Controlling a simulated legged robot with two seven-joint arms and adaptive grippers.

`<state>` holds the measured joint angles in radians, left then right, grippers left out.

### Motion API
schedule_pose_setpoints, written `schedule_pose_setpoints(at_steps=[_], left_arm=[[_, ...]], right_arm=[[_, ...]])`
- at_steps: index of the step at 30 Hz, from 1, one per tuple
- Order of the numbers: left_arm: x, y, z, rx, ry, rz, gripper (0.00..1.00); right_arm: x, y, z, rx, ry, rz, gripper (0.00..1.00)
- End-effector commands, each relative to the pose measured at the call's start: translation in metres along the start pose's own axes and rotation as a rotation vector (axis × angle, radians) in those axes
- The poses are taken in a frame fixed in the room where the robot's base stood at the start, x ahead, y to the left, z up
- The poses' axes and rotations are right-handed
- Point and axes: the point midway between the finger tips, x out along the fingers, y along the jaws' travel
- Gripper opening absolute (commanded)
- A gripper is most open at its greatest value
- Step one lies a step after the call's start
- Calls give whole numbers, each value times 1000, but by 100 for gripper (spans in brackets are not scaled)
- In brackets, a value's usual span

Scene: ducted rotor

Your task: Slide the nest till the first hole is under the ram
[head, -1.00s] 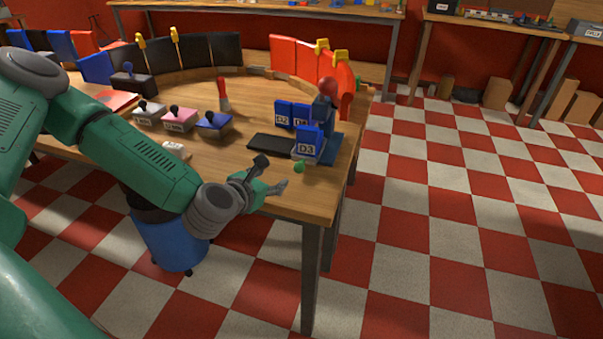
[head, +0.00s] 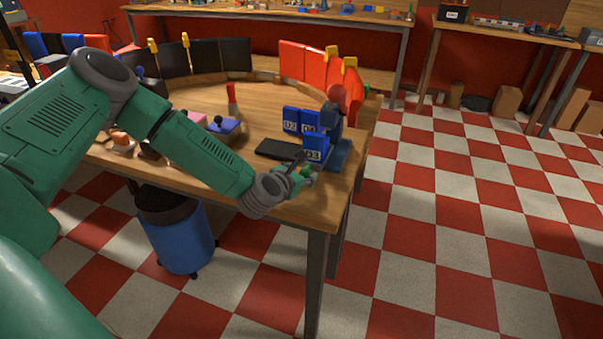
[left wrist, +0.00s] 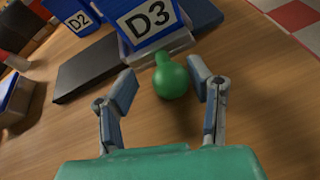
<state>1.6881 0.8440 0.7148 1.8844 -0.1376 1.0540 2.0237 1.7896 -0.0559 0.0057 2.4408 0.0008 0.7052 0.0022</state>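A blue press-like tool with a red ball on top (head: 337,95) stands near the table's right end; it is probably the ram's press. Blue blocks stand by it, one marked D3 (head: 314,150). In the left wrist view, block D3 (left wrist: 148,20) sits at a pale grey piece (left wrist: 165,50), probably the nest, with a green ball knob (left wrist: 171,82) on its near side. My left gripper (head: 303,168) is at the knob. In the left wrist view its fingers (left wrist: 160,86) stand open on either side of the knob, with gaps. No hole or ram tip shows. My right gripper is not in view.
A flat black slab (head: 277,149) lies left of the blocks. Block D2 (left wrist: 75,14) stands beyond it. A red-handled tool (head: 232,98) and a blue tray (head: 222,128) stand further left. Black and red bins line the back. The table's front edge is close below my gripper.

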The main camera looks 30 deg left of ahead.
Motion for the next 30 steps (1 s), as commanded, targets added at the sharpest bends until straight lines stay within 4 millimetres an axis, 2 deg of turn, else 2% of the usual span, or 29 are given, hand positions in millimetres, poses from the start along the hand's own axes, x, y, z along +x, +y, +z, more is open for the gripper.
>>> schedule_pose_setpoints(at_steps=[1, 4, 5, 11, 18, 25, 26, 27, 28, 30], left_arm=[[-1, -4, 0, 3, 2, -5, 39], [-1, -5, 1, 5, 1, -7, 4], [-1, -5, 1, 4, 1, -7, 0], [-1, 0, 0, -3, -4, -9, 0], [0, -6, 1, -6, -8, -8, 0], [-1, -8, 4, -1, -5, -6, 0], [-1, -9, 4, 0, -5, -6, 24], [-1, -9, 5, 1, -5, -7, 38], [-1, -10, 5, 1, -5, -7, 47], [-1, -10, 4, 1, -4, -7, 47]], right_arm=[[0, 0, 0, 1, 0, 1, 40], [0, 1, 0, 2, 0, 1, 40], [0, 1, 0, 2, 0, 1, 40], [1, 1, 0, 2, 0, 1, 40], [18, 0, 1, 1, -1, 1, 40], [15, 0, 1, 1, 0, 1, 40], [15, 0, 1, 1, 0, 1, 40], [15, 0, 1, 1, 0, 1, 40], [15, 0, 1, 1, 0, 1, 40], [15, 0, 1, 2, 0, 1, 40]])
